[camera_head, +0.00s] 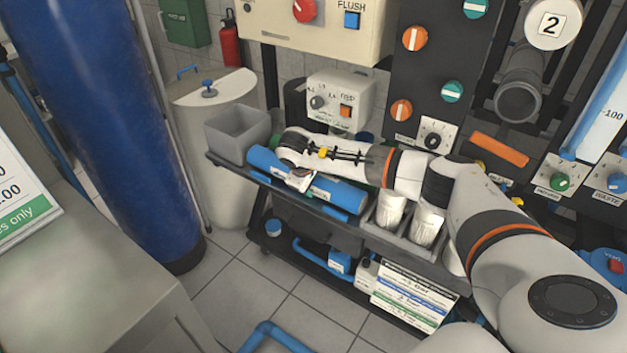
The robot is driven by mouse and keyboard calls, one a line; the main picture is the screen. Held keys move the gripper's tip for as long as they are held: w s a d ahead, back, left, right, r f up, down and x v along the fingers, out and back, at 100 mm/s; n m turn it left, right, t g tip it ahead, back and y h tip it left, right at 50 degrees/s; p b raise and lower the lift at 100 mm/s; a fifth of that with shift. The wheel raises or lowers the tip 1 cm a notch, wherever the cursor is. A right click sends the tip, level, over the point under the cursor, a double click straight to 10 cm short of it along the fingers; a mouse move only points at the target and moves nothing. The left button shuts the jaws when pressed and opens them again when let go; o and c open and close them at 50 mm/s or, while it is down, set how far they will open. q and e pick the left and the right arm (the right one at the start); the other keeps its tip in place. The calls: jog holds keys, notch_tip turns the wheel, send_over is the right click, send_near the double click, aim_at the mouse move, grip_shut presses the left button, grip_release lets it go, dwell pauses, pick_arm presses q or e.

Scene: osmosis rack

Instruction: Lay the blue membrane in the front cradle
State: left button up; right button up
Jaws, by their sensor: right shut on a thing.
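The blue membrane (335,191) is a long blue cylinder along the front of the dark trolley's top, slanting down to the right. My right arm reaches in from the right, and my right gripper (300,178) is shut on the membrane near its middle. The arm hides part of what lies behind. I cannot tell whether the membrane rests on the trolley or hangs just above it. I cannot make out the front cradle clearly. My left gripper is not in view.
The trolley (262,178) carries a grey bin (240,132) at its left end and white cartridges (390,209) to the right. A white tank (215,160) and a big blue cylinder (100,120) stand left. A control panel (440,60) rises behind. Floor tiles in front are mostly clear.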

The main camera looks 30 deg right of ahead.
jog(key=shift+s+f, duration=0.15)
jog(key=shift+f, duration=0.2)
